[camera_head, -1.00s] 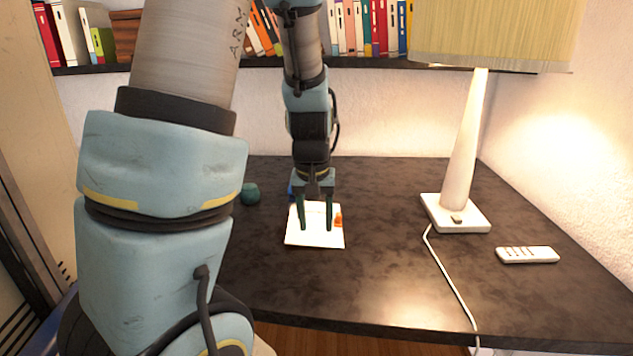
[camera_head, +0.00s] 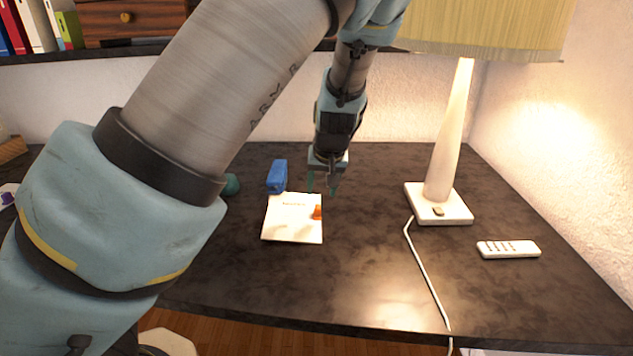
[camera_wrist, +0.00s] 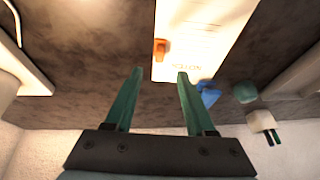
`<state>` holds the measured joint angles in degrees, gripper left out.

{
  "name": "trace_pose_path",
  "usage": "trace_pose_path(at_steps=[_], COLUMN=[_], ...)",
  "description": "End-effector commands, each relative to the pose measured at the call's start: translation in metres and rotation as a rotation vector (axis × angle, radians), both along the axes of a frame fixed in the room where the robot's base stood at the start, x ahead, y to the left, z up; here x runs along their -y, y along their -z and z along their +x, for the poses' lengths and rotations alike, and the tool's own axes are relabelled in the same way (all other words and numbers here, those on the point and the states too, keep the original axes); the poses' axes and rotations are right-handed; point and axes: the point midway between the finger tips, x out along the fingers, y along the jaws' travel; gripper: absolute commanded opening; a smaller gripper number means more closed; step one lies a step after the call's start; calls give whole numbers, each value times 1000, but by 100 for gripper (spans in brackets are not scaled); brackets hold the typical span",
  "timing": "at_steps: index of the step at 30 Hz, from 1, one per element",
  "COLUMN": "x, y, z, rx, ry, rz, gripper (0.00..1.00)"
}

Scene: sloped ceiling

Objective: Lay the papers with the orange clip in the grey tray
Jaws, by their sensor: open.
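The papers (camera_head: 290,222) lie flat on the dark desk, with the orange clip (camera_head: 317,212) at their right edge. In the wrist view the papers (camera_wrist: 205,30) are ahead of the fingers, and the orange clip (camera_wrist: 160,47) is on their left edge. My gripper (camera_head: 322,190) is open and empty, at the far right corner of the papers. Its two green fingers (camera_wrist: 155,82) also show in the wrist view, with nothing between them. I cannot make out a grey tray in these frames.
A blue object (camera_head: 277,176) stands just behind the papers, and a dark green round object (camera_head: 231,184) is left of it. A lamp (camera_head: 438,200), its cord and a white remote (camera_head: 508,249) are to the right. The desk (camera_head: 375,270) right of the papers is clear.

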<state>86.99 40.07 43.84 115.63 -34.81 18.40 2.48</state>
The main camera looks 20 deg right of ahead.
Motion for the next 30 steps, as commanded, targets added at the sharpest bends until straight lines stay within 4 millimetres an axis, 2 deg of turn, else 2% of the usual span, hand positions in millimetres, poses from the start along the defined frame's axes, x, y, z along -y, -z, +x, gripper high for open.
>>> trace_pose_path(at_steps=[9, 15, 21, 28, 30], x=[2, 4, 5, 6, 6], y=[53, 76, 84, 85, 85], z=[22, 32, 36, 35, 35], rx=[-2, -2, -1, -1, -1], ry=[-3, -3, -2, -1, -1], rz=[2, 1, 0, -1, 0], gripper=[55, 55, 55, 55, 49])
